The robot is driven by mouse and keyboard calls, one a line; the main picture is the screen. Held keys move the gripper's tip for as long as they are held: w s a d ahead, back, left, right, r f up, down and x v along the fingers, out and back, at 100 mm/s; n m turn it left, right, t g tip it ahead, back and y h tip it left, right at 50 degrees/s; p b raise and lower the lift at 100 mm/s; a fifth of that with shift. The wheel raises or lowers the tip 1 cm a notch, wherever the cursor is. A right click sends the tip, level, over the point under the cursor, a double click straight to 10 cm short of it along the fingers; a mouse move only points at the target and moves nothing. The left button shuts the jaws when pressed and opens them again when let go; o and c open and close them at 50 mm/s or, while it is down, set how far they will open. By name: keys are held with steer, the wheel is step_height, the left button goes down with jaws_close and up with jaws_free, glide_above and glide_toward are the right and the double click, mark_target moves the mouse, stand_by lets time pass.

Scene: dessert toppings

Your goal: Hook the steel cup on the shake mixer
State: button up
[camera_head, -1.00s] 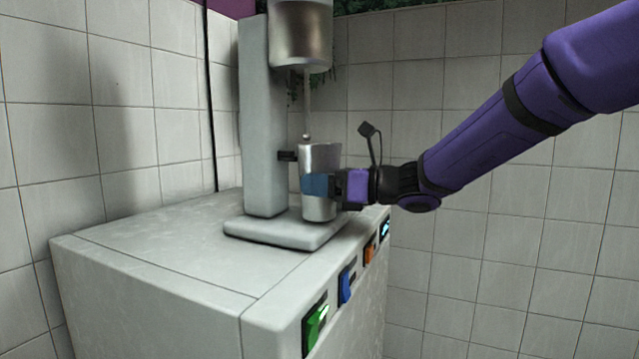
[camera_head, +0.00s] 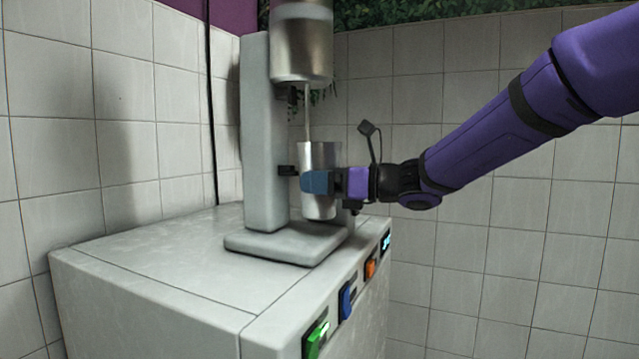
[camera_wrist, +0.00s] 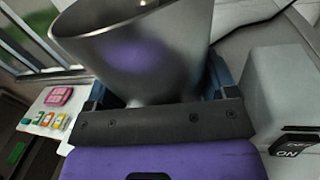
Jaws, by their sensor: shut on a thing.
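The steel cup (camera_head: 322,160) is upright in my gripper (camera_head: 318,183), which is shut around its middle. The cup fills the top of the wrist view (camera_wrist: 140,55), between the blue fingers. The shake mixer (camera_head: 262,140) stands on a grey counter, with its steel head (camera_head: 301,45) above the cup. Its thin spindle (camera_head: 307,112) runs down to the cup's mouth, and its tip is hidden inside the cup. A small dark hook (camera_head: 287,170) on the column is just left of the cup; I cannot tell if they touch. The cup's bottom is above the mixer's foot (camera_head: 290,243).
The grey counter (camera_head: 160,270) has green (camera_head: 316,338), blue (camera_head: 345,301) and orange (camera_head: 370,268) switches along its front edge. Tiled walls stand behind and to the left. A white block with an ON switch (camera_wrist: 290,146) is at the right of the wrist view.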

steer(key=shift+r, duration=0.15)
steer(key=shift+a+r, duration=0.15)
steer(key=shift+r, duration=0.95)
steer(key=shift+r, duration=0.1)
steer(key=shift+w+a+r+h, duration=0.1)
steer(key=shift+a+r+h, duration=0.15)
steer(key=shift+r, duration=0.6)
steer(key=shift+w+a+r+h, duration=0.1)
steer(key=shift+a+r+h, duration=0.15)
steer(key=shift+r, duration=0.6)
steer(key=shift+r, duration=0.15)
